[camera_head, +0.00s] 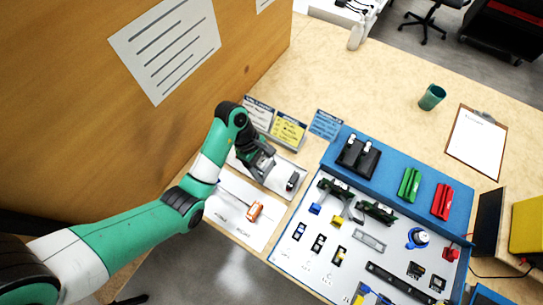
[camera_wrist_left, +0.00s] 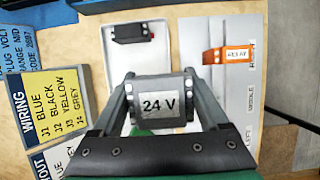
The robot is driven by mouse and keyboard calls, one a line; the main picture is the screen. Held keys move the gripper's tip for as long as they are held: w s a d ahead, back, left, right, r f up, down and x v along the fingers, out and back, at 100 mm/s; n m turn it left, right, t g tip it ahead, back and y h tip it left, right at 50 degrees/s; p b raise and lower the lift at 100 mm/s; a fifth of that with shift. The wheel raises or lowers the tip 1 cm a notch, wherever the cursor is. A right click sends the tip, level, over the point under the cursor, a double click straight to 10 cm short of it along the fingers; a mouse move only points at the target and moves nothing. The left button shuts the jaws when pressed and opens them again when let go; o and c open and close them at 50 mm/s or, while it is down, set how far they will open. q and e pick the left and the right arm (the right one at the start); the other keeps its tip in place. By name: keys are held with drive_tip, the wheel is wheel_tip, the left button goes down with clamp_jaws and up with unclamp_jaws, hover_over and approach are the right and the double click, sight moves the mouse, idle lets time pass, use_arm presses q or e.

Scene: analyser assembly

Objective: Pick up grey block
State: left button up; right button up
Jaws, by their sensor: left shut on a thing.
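The grey block (camera_wrist_left: 160,104) carries a "24 V" label and sits between the two fingers of my left gripper (camera_wrist_left: 160,98) in the left wrist view. The fingers are shut on its two sides. In the head view my left gripper (camera_head: 262,168) is over the pale plate (camera_head: 279,188) on the left of the table, and the block is hard to make out there. I cannot tell whether the block touches the surface. My right gripper is not in view.
A dark block with a red part (camera_head: 292,181) and an orange relay (camera_head: 254,211) lie close by. Label cards (camera_head: 289,131) stand behind the gripper. The blue-edged board (camera_head: 318,262) with several components is to the right. A wooden wall (camera_head: 130,130) rises at the left.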

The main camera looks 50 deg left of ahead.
use_arm(q)
drive_tip(key=s+d+r+p, duration=0.2)
drive_tip(key=s+r+p, duration=0.2)
drive_tip(key=s, duration=0.5)
drive_tip(key=shift+d+r+p, duration=0.3)
drive_tip(key=shift+r+p, duration=0.1)
drive_tip(key=shift+p, duration=0.85)
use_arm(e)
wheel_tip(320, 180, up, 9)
use_arm(q)
drive_tip(key=o, duration=0.8)
drive_tip(key=c, duration=0.9)
drive_tip(key=shift+p, duration=0.35)
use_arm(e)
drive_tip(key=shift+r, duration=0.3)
